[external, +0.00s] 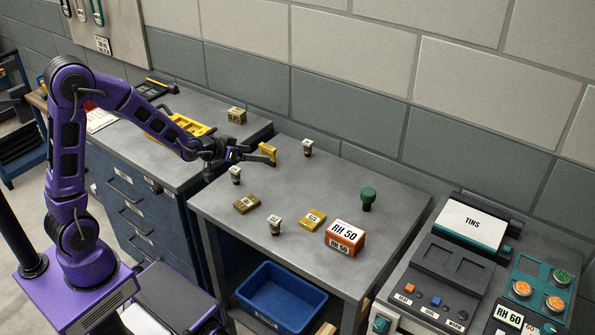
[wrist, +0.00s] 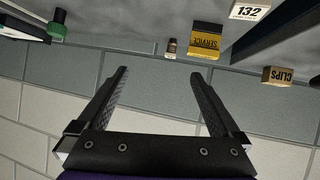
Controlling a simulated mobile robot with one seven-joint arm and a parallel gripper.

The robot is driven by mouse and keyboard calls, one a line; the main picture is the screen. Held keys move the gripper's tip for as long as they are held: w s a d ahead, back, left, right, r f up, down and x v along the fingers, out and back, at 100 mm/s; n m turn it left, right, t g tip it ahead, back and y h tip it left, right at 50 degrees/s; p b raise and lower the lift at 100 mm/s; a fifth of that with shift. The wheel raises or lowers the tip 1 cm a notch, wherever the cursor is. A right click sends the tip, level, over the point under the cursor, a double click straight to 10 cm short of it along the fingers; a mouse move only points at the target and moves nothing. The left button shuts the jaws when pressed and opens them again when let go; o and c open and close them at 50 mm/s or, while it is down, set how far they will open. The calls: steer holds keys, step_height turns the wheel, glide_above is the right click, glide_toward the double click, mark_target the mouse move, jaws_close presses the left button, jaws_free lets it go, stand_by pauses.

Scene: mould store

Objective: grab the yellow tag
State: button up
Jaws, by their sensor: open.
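The yellow tag (external: 268,149) stands upright near the back left of the grey table (external: 290,185). In the wrist view the picture is upside down, and the tag (wrist: 206,42) shows the word SERVICE and a black band. My gripper (external: 238,164) is open and empty above the table's left side, close to the tag in the external view. In the wrist view the gripper fingers (wrist: 160,75) are spread wide, with only wall between them. The tag lies beyond the fingertips, and I see no contact.
A small dark bottle (external: 308,147) stands beside the tag. A CLIPS box (external: 237,115) sits on the neighbouring cabinet top. Nearer are two more small bottles, flat blocks (external: 313,220), an orange RH 50 box (external: 345,238) and a green knob (external: 368,197). The wall is close behind.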

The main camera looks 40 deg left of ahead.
steer(key=s+a+f+n+t+y, duration=0.1)
steer(key=s+a+t+y, duration=0.2)
steer(key=a, duration=0.4)
steer(key=g, duration=0.1)
glide_toward(265, 148)
steer(key=x, duration=0.4)
steer(key=shift+a, duration=0.1)
steer(key=x, duration=0.5)
steer(key=shift+w+d+p, duration=0.2)
steer(key=shift+w+p, duration=0.05)
steer(key=shift+p, duration=0.05)
steer(key=c, duration=1.2)
